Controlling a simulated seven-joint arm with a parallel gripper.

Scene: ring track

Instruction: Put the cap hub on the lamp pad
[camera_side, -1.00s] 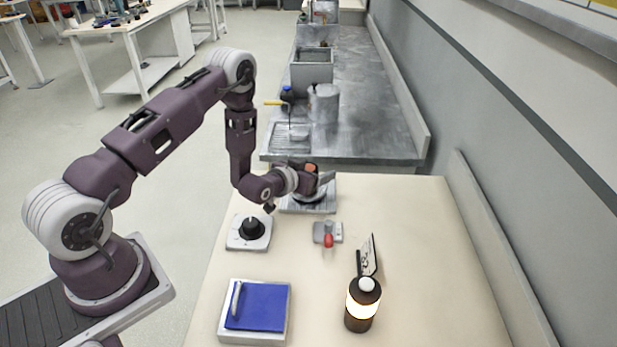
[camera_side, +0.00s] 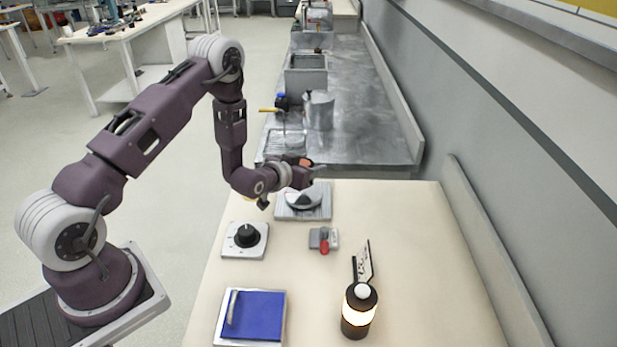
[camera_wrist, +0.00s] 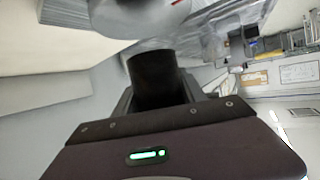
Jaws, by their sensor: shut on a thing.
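My gripper (camera_side: 312,170) is over the ribbed grey plate at the back of the cream table. In the wrist view its fingers (camera_wrist: 160,95) are shut on a black stem (camera_wrist: 156,70), which I take to be the cap hub. A pale grey rounded part (camera_wrist: 135,14) shows at the stem's far end. In the side view a dark and light disc (camera_side: 304,200) shows just under the gripper, over the plate; I cannot tell whether it touches the plate. The lamp (camera_side: 358,312), dark with a glowing band and a white round top, stands upright at the front right. I cannot make out a separate lamp pad.
The ribbed plate (camera_side: 321,213) lies at the back edge. A black-knobbed dial (camera_side: 245,238), a red-handled block (camera_side: 323,241), a small sign (camera_side: 363,262) and a blue panel with a handle (camera_side: 256,316) stand on the table. The right side is clear.

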